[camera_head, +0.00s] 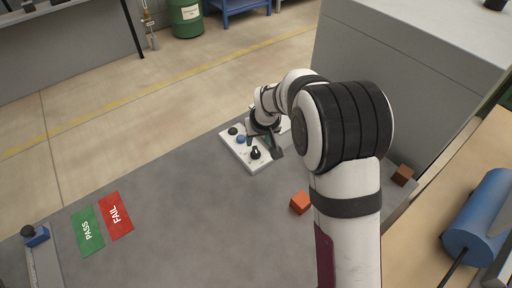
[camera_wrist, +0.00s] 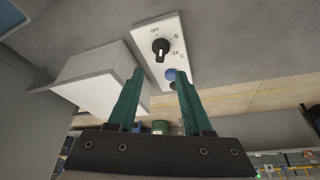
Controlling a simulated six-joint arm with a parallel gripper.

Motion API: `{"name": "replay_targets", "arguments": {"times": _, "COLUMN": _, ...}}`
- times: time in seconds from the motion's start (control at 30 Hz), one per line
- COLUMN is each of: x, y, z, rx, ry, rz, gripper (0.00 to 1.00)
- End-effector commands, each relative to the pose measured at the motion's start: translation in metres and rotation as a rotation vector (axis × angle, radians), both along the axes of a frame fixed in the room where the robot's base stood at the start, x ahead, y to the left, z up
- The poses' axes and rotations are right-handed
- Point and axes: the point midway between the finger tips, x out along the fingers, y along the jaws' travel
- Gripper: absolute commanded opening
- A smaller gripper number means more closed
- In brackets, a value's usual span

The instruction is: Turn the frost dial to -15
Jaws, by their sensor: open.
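The frost dial (camera_wrist: 161,47) is a black knob on a white control panel (camera_wrist: 178,29). Printed marks OFF, -5 and -15 C stand around it. A pale mark shows at the knob's lower end in the wrist view; I cannot tell for sure which setting it points to. In the head view the dial (camera_head: 255,153) sits at the near end of the panel (camera_head: 259,166). My gripper (camera_wrist: 159,74) is open and empty, its green fingers apart. In the head view my gripper (camera_head: 265,143) is over or beside the panel's right side, not around the dial.
A blue button (camera_head: 241,139) and a black knob (camera_head: 233,131) share the panel. A white box (camera_wrist: 95,80) stands beside it. An orange block (camera_head: 300,203) lies on the grey table. The PASS card (camera_head: 87,231) and FAIL card (camera_head: 115,215) lie left, with bare table between.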

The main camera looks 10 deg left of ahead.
Motion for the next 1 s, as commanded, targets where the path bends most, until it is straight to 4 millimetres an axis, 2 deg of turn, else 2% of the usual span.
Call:
{"name": "replay_targets", "arguments": {"times": 0.1, "x": 0.011, "y": 0.005, "z": -0.033, "rx": 0.0, "ry": 0.004, "rz": -0.001, "gripper": 0.5}}
{"name": "replay_targets", "arguments": {"times": 0.3, "x": 0.025, "y": 0.01, "z": -0.067, "rx": 0.0, "ry": 0.003, "rz": -0.001, "gripper": 0.5}}
{"name": "replay_targets", "arguments": {"times": 0.43, "x": 0.028, "y": 0.011, "z": -0.075, "rx": 0.001, "ry": 0.002, "rz": -0.001, "gripper": 0.5}}
{"name": "replay_targets", "arguments": {"times": 0.67, "x": 0.028, "y": 0.011, "z": -0.076, "rx": 0.001, "ry": 0.002, "rz": -0.001, "gripper": 0.5}}
{"name": "replay_targets", "arguments": {"times": 0.7, "x": 0.028, "y": 0.012, "z": -0.076, "rx": 0.001, "ry": 0.002, "rz": -0.001, "gripper": 0.48}}
{"name": "replay_targets", "arguments": {"times": 0.97, "x": 0.028, "y": 0.011, "z": -0.076, "rx": 0.001, "ry": 0.004, "rz": -0.002, "gripper": 0.01}}
{"name": "replay_targets", "arguments": {"times": 1.0, "x": 0.028, "y": 0.011, "z": -0.076, "rx": 0.001, "ry": 0.004, "rz": -0.002, "gripper": 0.0}}
